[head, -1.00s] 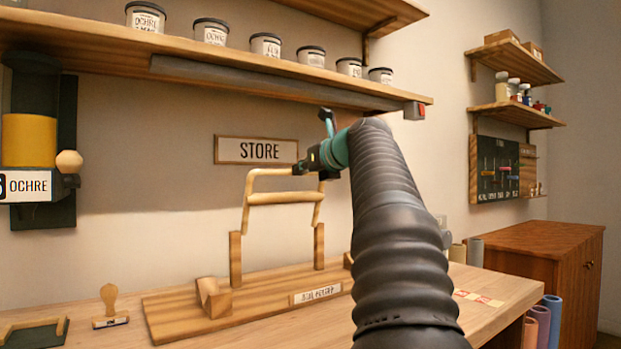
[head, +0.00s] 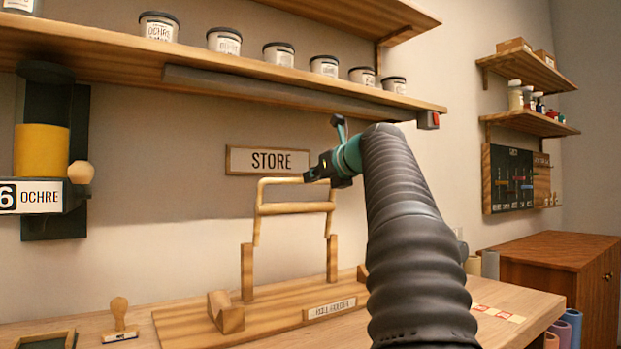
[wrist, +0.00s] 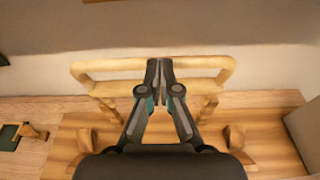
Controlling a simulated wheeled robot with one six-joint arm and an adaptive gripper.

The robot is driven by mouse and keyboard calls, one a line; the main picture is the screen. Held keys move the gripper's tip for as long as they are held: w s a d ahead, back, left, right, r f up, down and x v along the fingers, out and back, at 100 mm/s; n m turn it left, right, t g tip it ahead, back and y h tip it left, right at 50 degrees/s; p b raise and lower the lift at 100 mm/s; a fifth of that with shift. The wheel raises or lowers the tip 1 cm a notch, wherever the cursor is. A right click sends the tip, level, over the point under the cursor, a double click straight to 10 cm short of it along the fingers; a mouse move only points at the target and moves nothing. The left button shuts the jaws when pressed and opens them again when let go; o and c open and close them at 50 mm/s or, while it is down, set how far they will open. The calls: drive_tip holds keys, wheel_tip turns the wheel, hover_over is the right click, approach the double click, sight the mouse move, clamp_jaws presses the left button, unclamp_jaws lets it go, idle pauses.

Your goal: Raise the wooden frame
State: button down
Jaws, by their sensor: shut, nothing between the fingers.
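The wooden frame is a pale rounded loop with a top bar (head: 280,181) and a lower crossbar (head: 297,208). It stands roughly upright above the wooden base board (head: 190,325), its legs meeting two short posts (head: 247,270). In the wrist view the frame (wrist: 206,88) spans both sides of my fingers. My gripper (head: 312,174) is at the right end of the top bar in the head view. In the wrist view its fingertips (wrist: 159,63) are together with nothing between them, and they overlap the bars. I cannot tell whether they touch the frame.
A shelf (head: 120,52) with several labelled tins runs above the frame, with a dark rail (head: 290,92) under it. A STORE sign (head: 267,160) is on the wall behind. An ochre dispenser (head: 42,150) hangs at left. A stamp (head: 119,318) stands on the bench.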

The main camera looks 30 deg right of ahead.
drive_tip(key=v, duration=1.1)
drive_tip(key=s+a+f+t+b, duration=0.2)
drive_tip(key=s+f+b, duration=0.1)
drive_tip(key=f+b, duration=0.3)
drive_tip(key=w, duration=0.4)
drive_tip(key=w+r+p, duration=0.1)
drive_tip(key=w, duration=0.4)
drive_tip(key=w+r, duration=0.1)
drive_tip(key=w, duration=0.4)
drive_tip(key=shift+r, duration=0.25)
